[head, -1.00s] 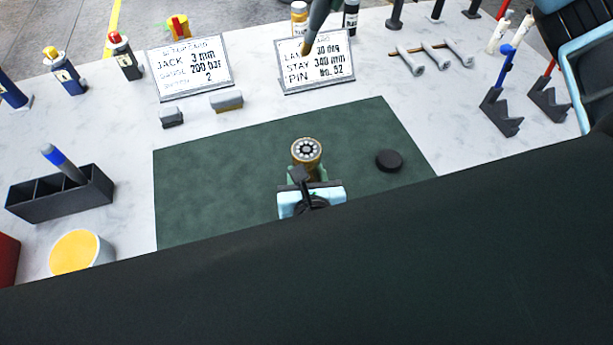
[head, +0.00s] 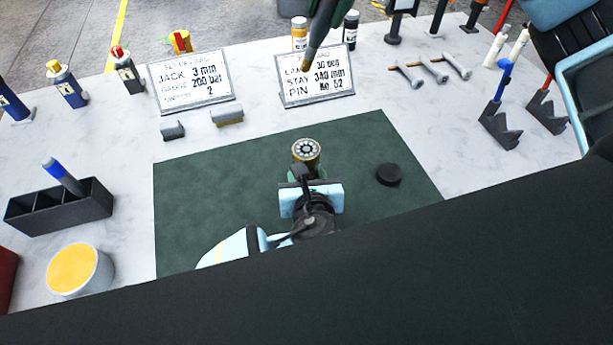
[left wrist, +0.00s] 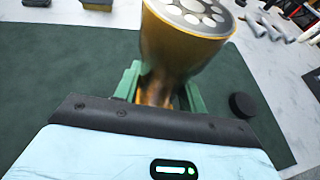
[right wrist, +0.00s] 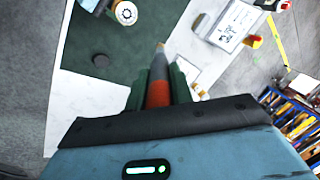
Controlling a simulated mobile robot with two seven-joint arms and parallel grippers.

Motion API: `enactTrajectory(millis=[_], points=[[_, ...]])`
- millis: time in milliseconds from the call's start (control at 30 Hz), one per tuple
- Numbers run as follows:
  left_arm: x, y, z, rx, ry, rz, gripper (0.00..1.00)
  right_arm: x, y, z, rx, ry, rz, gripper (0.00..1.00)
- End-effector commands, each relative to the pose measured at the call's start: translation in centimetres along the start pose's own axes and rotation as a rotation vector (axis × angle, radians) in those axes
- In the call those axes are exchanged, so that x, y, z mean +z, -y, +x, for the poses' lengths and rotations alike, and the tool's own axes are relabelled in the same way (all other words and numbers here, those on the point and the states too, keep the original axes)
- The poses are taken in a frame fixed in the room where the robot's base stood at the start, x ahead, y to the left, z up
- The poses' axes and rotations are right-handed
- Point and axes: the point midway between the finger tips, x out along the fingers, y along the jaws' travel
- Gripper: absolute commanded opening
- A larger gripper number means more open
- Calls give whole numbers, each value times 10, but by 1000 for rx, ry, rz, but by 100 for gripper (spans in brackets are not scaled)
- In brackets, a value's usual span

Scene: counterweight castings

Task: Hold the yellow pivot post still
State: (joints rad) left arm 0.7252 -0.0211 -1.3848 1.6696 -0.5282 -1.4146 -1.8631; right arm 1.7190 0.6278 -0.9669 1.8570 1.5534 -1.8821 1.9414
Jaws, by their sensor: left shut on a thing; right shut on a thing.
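The yellow pivot post (head: 306,151) stands over the green mat, with a ring of pale round spots on its flared top. It fills the upper middle of the left wrist view (left wrist: 178,45). My left gripper (head: 305,174) is shut on its narrow lower part, with green fingers on both sides. The post's foot is hidden behind the gripper. My right gripper (head: 318,45) hangs from the top edge of the head view, in front of a card.
A black puck (head: 389,175) lies on the green mat (head: 215,195), right of the post. Two printed cards (head: 190,82) (head: 318,90) stand behind. A black divided holder (head: 60,209) and a yellow-filled tub (head: 80,270) are at left. Dark V-shaped blocks (head: 501,127) stand at right.

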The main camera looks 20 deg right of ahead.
Motion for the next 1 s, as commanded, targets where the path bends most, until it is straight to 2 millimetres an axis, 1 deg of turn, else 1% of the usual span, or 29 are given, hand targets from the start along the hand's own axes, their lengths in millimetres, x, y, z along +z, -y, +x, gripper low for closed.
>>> enactTrajectory(millis=[33,1000], points=[[3,1,2,-1,5,-2,0,0,0,0,-1,0,0,0],[10,5,40,-2,4,-2,0,-2,-1,11,12,12,3,0]])
